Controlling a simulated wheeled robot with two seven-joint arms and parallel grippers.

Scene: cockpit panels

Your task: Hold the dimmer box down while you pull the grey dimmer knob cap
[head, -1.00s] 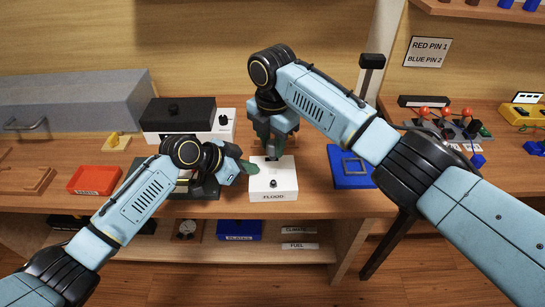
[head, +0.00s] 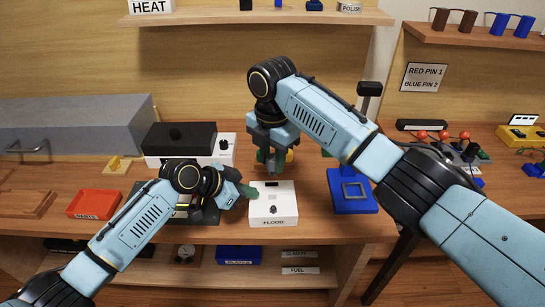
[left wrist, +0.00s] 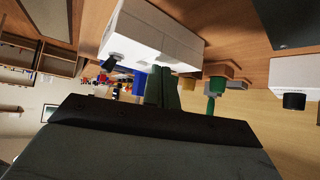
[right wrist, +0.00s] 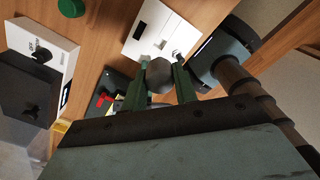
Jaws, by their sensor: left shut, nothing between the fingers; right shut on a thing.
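The white dimmer box (head: 285,212) labelled FLOOD stands on the bench, with a small black knob on its front. A dark spot shows on its top. My left gripper (head: 252,192) is shut and empty, its fingertips at the box's left top edge; its shut fingers also show against the white box in the left wrist view (left wrist: 165,92). My right gripper (right wrist: 160,82) is shut on the grey knob cap (right wrist: 160,75). In the head view, my right gripper (head: 270,163) is above and behind the box, apart from it, and the cap is hard to make out.
A red tray (head: 93,203) and a black-topped white unit (head: 180,140) stand to the left. Yellow and green pieces (head: 290,155) lie behind my right gripper. The shelf (head: 250,17) is overhead.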

